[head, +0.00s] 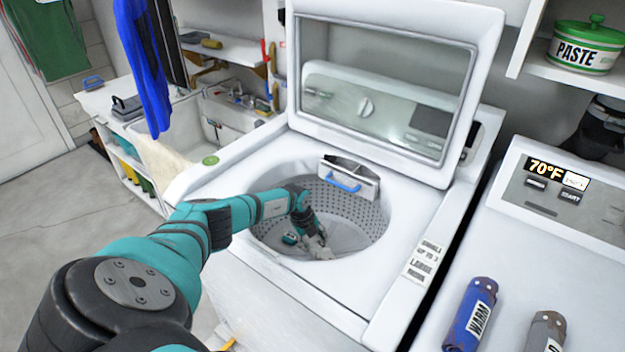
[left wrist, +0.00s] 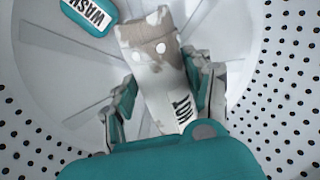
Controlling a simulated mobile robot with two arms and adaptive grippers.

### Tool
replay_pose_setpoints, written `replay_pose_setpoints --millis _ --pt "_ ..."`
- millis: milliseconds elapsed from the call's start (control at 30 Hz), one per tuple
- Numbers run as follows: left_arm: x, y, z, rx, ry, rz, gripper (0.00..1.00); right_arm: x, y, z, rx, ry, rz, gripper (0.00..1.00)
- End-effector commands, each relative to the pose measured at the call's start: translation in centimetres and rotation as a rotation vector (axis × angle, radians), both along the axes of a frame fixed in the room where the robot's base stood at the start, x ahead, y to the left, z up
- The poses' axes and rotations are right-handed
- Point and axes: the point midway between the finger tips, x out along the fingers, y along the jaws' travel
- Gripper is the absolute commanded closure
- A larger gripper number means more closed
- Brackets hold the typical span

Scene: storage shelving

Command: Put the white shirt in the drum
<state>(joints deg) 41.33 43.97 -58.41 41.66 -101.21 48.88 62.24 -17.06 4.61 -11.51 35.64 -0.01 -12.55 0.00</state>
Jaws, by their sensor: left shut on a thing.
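The white shirt (left wrist: 155,60) is a rolled shape with brown stains, two pale dots and a label reading "HOT". My left gripper (left wrist: 160,80) is shut on it, with a finger on each side, in the left wrist view. In the head view my left gripper (head: 309,230) is inside the washer's drum (head: 350,208), and the shirt (head: 319,251) is low in it near the floor. Whether the shirt touches the drum floor I cannot tell. The perforated drum wall (left wrist: 285,75) also shows in the left wrist view. My right gripper is out of view.
A teal piece labelled "WASH" (left wrist: 90,14) lies on the drum floor beside the shirt. The washer lid (head: 385,65) stands open. A dispenser drawer (head: 347,182) juts over the drum's back rim. A blue roll labelled "WARM" (head: 470,315) and a grey roll (head: 545,332) lie at right.

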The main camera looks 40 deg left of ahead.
Motion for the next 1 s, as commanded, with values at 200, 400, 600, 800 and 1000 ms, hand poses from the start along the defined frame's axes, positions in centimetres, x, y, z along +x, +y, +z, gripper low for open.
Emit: replay_pose_setpoints --millis 200,400,600,800,1000 --pt "0.1 0.0 -0.4 0.0 -0.001 0.0 0.91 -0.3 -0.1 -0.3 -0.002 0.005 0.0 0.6" --pt "0.0 0.0 -0.4 0.0 0.0 0.0 0.25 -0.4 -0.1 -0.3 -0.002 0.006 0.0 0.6" --pt "0.0 0.0 -0.4 0.0 0.0 0.0 0.25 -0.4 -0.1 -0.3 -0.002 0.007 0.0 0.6" --pt "0.0 0.0 0.9 0.0 -0.001 -0.001 0.25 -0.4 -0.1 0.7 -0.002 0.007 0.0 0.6" --pt "-0.8 0.4 4.1 0.003 -0.002 -0.003 0.25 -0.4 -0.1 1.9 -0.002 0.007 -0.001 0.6"
